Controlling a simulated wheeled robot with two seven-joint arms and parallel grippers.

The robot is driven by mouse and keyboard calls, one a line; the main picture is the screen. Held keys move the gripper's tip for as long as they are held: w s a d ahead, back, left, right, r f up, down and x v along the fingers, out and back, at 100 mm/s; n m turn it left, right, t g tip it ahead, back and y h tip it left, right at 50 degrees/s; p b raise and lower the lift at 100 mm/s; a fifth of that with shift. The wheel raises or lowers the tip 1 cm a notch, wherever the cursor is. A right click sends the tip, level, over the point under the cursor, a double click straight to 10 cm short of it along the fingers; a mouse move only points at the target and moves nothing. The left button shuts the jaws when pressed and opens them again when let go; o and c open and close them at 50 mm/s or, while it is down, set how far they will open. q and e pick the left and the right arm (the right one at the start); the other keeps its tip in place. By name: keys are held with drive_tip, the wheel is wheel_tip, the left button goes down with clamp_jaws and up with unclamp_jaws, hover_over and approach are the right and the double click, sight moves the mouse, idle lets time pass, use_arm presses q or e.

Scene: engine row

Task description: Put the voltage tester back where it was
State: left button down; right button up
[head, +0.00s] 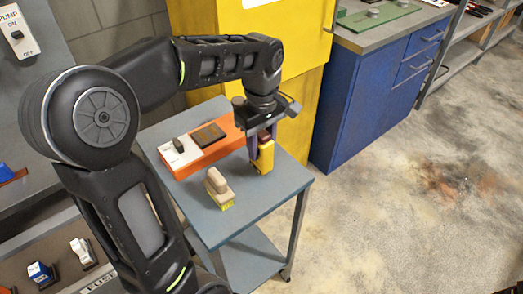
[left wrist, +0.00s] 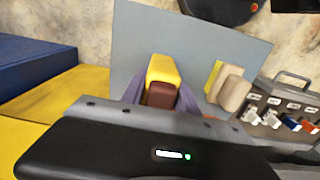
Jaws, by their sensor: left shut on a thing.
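The voltage tester, which I take to be the yellow block with a dark red part (head: 265,157), is between the fingers of my left gripper (head: 262,140). The gripper points down and is shut on it, near the right side of the small grey-blue table (head: 240,222). The tester is upright, at or just above the tabletop; I cannot tell if it touches. In the left wrist view the tester (left wrist: 164,72) shows between the purple fingers. My right gripper is not in view.
An orange box with a white panel (head: 181,162) lies close behind and left of the tester. A beige and yellow block (head: 218,185) stands nearer the front. A yellow cabinet (head: 250,45) rises behind the table, and a blue cabinet (head: 358,100) stands right. The table's front right is clear.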

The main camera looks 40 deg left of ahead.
use_arm(q)
wheel_tip(320, 180, down, 2)
drive_tip(key=shift+f, duration=0.1)
drive_tip(key=shift+f, duration=0.1)
drive_tip(key=c, duration=0.9)
unclamp_jaws()
